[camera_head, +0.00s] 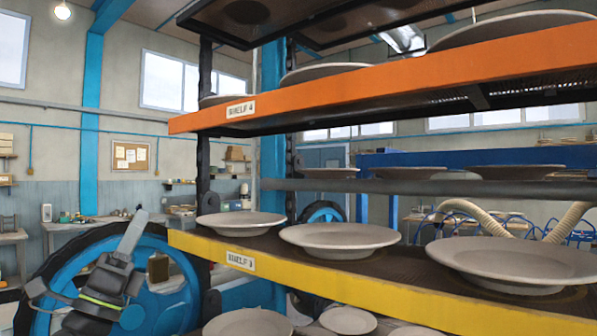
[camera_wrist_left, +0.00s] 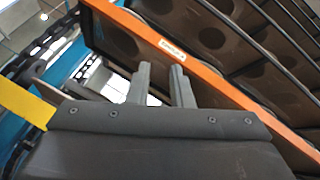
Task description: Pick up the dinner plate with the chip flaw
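Pale grey dinner plates lie on an open rack. On the yellow-edged shelf 3 (camera_head: 330,290) sit a left plate (camera_head: 240,223), a middle plate (camera_head: 340,238) and a right plate (camera_head: 515,262). On the orange-edged shelf 4 (camera_head: 400,88) more plates show, such as one at its middle (camera_head: 322,71) and a large one at right (camera_head: 510,27). I cannot make out a chip on any plate. My left gripper (camera_head: 135,228) is left of the rack, clear of the plates. In the left wrist view its fingers (camera_wrist_left: 160,72) are apart and empty. My right gripper is out of view.
More plates (camera_head: 248,325) lie on a lower shelf, partly cut off. A blue wheel (camera_head: 165,305) stands behind my left arm. A dark upright post (camera_head: 205,150) borders the rack's left side. In the left wrist view, the orange shelf edge (camera_wrist_left: 225,85) runs beyond the fingers.

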